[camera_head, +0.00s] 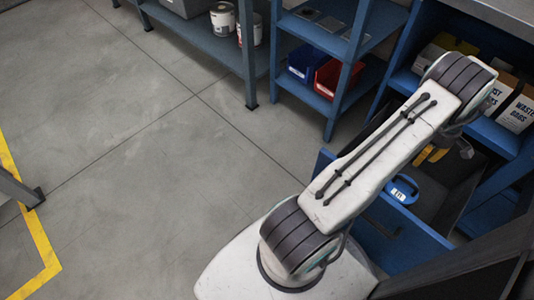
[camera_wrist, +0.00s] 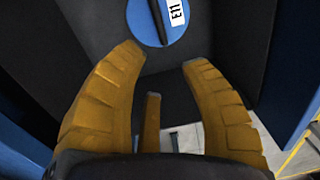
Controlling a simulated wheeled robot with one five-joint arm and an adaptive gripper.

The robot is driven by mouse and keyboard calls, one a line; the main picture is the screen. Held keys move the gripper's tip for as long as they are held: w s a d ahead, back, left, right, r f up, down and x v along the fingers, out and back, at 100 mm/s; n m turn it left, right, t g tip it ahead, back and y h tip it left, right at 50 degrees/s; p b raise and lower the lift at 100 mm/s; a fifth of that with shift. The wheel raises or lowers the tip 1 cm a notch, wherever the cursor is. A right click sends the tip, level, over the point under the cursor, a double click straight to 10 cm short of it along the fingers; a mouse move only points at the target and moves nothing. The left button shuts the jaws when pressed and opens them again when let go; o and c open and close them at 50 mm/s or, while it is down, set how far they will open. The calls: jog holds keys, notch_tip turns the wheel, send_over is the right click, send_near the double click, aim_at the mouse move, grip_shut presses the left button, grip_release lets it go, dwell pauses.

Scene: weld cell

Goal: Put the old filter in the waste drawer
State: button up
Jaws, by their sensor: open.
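The open blue drawer (camera_head: 385,238) has a dark inside. A round blue filter (camera_head: 402,190) with a white label lies in it, near the front panel. In the wrist view the same filter (camera_wrist: 160,22) shows a dark strap and the label "E11", on a dark surface just beyond my fingertips. My gripper (camera_head: 432,153) is over the drawer, with its yellow fingers partly hidden by my arm. In the wrist view my gripper (camera_wrist: 163,57) is open, with nothing between its fingers and a gap to the filter.
Boxes marked "waste bags" (camera_head: 519,108) stand on the blue shelf above the drawer at the right. A red bin (camera_head: 334,77) and a blue bin (camera_head: 306,62) sit on a shelf at the back. Paint cans (camera_head: 223,19) stand further left.

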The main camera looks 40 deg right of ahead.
jog(key=w+a+r, duration=0.3)
jog(key=w+r, duration=0.2)
jog(key=w, duration=0.4)
jog(key=w+a+r, duration=0.3)
jog(key=w+r, duration=0.2)
jog(key=w, duration=0.4)
jog(key=w+a+r+h, duration=0.1)
jog(key=w+a+r, duration=0.3)
jog(key=w+a, duration=0.25)
jog(key=w+a+r, duration=0.4)
jog(key=w+a, duration=0.1)
jog(key=a, duration=0.3)
jog(key=w+a+r+t, duration=0.1)
jog(key=a+r, duration=0.1)
jog(key=a, duration=0.7)
jog(key=a+r, duration=0.2)
jog(key=a, duration=0.6)
jog(key=s+a+t, duration=0.1)
jog(key=s+a, duration=0.6)
jog(key=a, duration=0.6)
jog(key=shift+s+f+m, duration=0.15)
jog(key=shift+s+m, duration=0.2)
jog(key=shift+m, duration=0.05)
